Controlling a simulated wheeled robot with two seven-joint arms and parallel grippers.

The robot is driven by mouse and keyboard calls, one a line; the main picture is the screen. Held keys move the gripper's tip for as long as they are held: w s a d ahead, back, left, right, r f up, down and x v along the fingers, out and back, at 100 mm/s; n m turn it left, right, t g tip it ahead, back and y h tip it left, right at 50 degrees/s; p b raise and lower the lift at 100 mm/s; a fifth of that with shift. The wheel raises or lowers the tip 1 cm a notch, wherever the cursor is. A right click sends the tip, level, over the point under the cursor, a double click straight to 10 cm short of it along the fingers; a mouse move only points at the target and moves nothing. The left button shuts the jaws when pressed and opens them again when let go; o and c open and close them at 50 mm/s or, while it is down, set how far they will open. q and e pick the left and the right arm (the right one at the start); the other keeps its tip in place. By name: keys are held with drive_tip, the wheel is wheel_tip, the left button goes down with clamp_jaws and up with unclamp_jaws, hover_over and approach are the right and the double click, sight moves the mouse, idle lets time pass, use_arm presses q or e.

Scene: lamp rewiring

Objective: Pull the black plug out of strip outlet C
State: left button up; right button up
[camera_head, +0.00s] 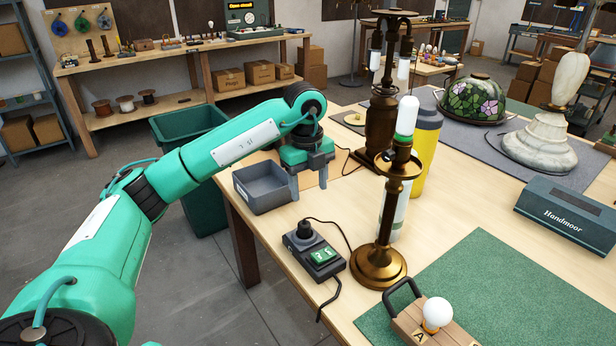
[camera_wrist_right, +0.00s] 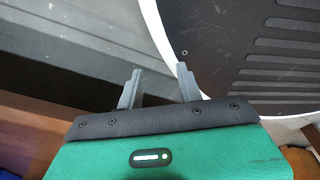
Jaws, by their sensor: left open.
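My left gripper (camera_head: 309,190) points down over the near left part of the workbench, beside the grey bin (camera_head: 262,187). Its two fingers are apart with nothing seen between them. My right gripper (camera_wrist_right: 158,88) shows only in the right wrist view, its fingers apart and empty. A wooden block (camera_head: 408,325) with a black handle, a white bulb and a letter A is cut off at the bottom edge of the head view. I cannot make out outlet C or a black plug in it. A dark meter (camera_head: 316,258) with a green display carries a black knob or plug.
A brass lamp stem (camera_head: 386,215) stands right of the meter, with a yellow bottle (camera_head: 425,150) behind it. A darker lamp base (camera_head: 382,125) stands farther back. A green mat (camera_head: 490,280) has clear room. A Handmoor case (camera_head: 570,215) lies at right.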

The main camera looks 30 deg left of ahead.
sight(304, 223)
use_arm(q)
drive_tip(key=shift+n+y, duration=0.3)
drive_tip(key=f, duration=0.4)
drive_tip(key=a+f+p, duration=0.1)
drive_tip(key=f, duration=0.8)
drive_tip(key=shift+s+a+f+p, duration=0.1)
drive_tip(key=shift+a+p, duration=0.1)
drive_tip(key=shift+p, duration=0.2)
use_arm(e)
drive_tip(key=shift+s+d+r, duration=0.1)
drive_tip(key=shift+s, duration=0.5)
drive_tip(key=shift+s+d+r, duration=0.1)
drive_tip(key=shift+s, duration=0.5)
use_arm(q)
drive_tip(key=c, duration=1.1)
use_arm(e)
drive_tip(key=shift+w+a, duration=0.1)
drive_tip(key=shift+w, duration=0.05)
drive_tip(key=shift+r, duration=0.1)
